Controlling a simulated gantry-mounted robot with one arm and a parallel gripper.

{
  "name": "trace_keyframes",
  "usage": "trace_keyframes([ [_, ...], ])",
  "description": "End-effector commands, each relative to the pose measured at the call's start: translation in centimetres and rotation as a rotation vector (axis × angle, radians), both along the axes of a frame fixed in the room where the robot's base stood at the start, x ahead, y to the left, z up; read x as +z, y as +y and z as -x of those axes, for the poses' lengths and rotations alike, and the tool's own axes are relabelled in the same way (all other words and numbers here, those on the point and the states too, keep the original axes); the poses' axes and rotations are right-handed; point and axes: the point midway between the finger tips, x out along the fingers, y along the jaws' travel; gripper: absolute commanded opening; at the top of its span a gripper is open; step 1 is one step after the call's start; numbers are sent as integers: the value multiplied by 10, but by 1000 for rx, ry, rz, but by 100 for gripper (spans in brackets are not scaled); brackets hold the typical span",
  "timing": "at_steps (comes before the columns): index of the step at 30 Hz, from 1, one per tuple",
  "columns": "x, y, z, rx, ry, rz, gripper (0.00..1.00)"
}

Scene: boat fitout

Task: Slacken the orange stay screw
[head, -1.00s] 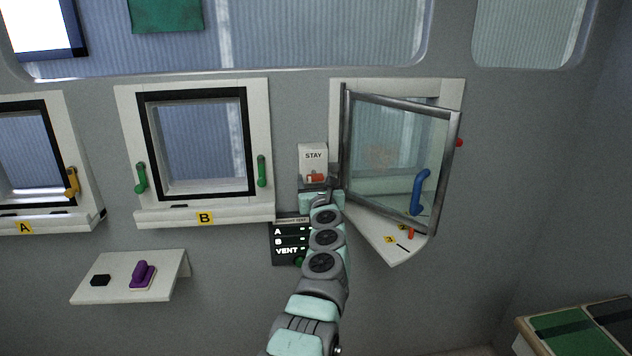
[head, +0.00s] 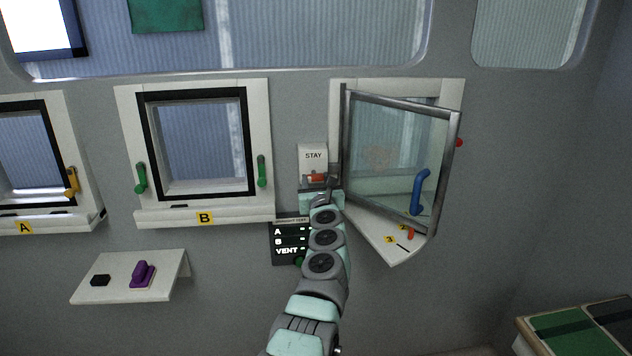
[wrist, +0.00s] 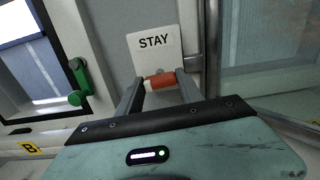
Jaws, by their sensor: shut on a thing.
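The orange stay screw (head: 316,177) sits low on the white plate marked STAY (head: 312,155), left of the open window. It shows as an orange barrel with a pale left end in the wrist view (wrist: 160,81). My gripper (wrist: 158,87) has one finger on each side of the screw and is shut on it. In the head view my gripper (head: 318,186) reaches up to the screw from below and partly covers the plate's lower edge.
The glazed window sash (head: 398,155) with a blue handle (head: 419,192) stands swung open just right of my gripper. Its sill has a small orange peg (head: 411,233). A dark panel (head: 288,242) lies left of my arm. Window B's green handle (wrist: 80,80) is at left.

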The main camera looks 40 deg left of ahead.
Motion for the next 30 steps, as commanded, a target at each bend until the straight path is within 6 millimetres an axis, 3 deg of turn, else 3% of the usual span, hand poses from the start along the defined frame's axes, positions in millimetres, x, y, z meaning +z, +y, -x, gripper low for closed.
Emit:
trace_keyframes([
  [11, -1, 0, -1, 1, -146, 144, 3],
  [30, -3, 0, -1, 1, -581, 563, 3],
])
